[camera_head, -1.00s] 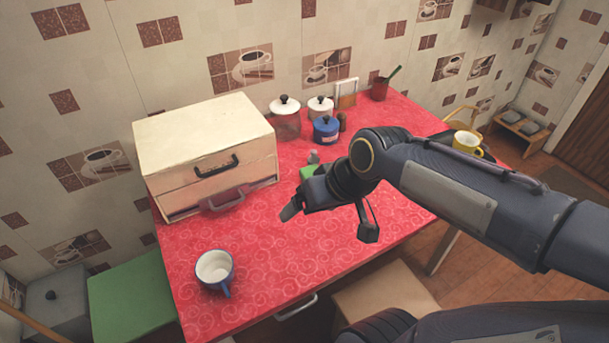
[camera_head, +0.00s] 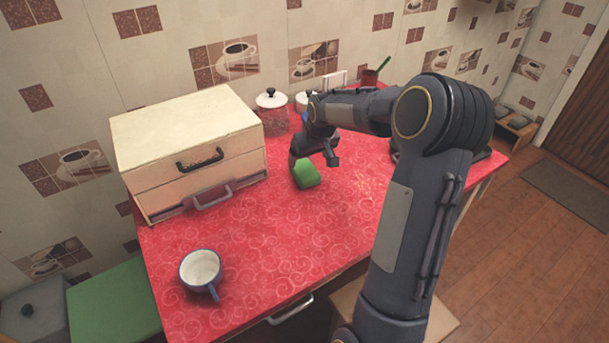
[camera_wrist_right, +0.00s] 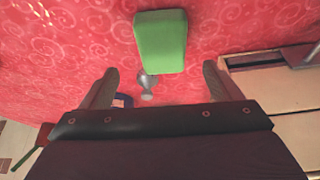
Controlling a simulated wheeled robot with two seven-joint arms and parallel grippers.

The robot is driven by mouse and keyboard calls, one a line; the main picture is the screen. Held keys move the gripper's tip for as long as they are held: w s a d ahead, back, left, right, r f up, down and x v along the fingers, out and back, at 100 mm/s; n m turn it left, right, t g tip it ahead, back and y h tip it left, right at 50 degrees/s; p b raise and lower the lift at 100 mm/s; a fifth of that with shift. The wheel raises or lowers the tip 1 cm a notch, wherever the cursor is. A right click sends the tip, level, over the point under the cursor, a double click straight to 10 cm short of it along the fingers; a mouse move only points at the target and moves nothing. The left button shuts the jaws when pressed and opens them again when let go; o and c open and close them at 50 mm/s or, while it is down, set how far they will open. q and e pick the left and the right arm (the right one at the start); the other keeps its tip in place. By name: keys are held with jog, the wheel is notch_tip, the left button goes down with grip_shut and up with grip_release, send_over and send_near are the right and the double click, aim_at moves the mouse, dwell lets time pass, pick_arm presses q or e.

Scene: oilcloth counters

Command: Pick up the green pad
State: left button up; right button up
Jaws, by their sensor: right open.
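The green pad (camera_head: 307,174) lies on the red patterned counter (camera_head: 255,245), to the right of the wooden drawer box. It also shows whole at the top of the right wrist view (camera_wrist_right: 161,41). My right gripper (camera_head: 312,158) is open and empty, just behind the pad in the head view. In the wrist view its two fingers (camera_wrist_right: 160,73) are spread wider than the pad, which lies mostly beyond the fingertips. Whether anything touches the pad is unclear. My left gripper is not in view.
A drawer box (camera_head: 190,140) stands left of the pad, and a blue-white mug (camera_head: 201,270) near the front. A lidded jar (camera_head: 271,112) stands behind. A small grey object (camera_wrist_right: 147,84) shows between my fingers. The front middle of the counter is clear.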

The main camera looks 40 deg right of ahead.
aim_at(305, 169)
jog(key=x, duration=0.6)
jog(key=shift+a+f, duration=0.15)
jog(key=shift+f, duration=0.05)
jog(key=shift+f+b, duration=0.25)
jog(key=shift+b, duration=0.05)
dwell(0.4)
jog(key=c, duration=1.1)
jog(key=shift+o, duration=0.2)
jog(key=shift+r, duration=0.1)
